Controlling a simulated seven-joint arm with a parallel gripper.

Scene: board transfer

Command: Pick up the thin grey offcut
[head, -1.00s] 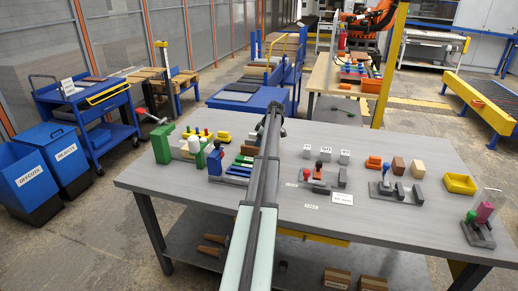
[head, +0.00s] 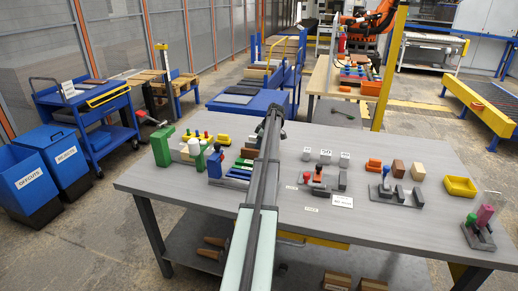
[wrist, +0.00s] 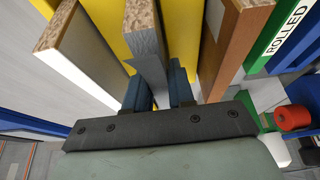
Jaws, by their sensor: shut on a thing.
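The thin grey offcut (wrist: 148,58) shows in the wrist view as a narrow grey board with a speckled chipboard end, standing on edge. My gripper (wrist: 158,90) has its two dark blue fingers on either side of the grey offcut's near part and is shut on it. Whether the offcut is clear of its support cannot be told. In the head view my arm reaches over the table, and neither the fingers nor the offcut can be made out there.
In the wrist view a white-faced board (wrist: 72,65) stands close left and a brown board (wrist: 232,50) close right. Yellow surfaces (wrist: 180,20) lie behind. A green strip marked ROLLED (wrist: 292,35) and a red cylinder (wrist: 292,118) are at right. In the head view, fixtures and blocks crowd the grey table (head: 160,182).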

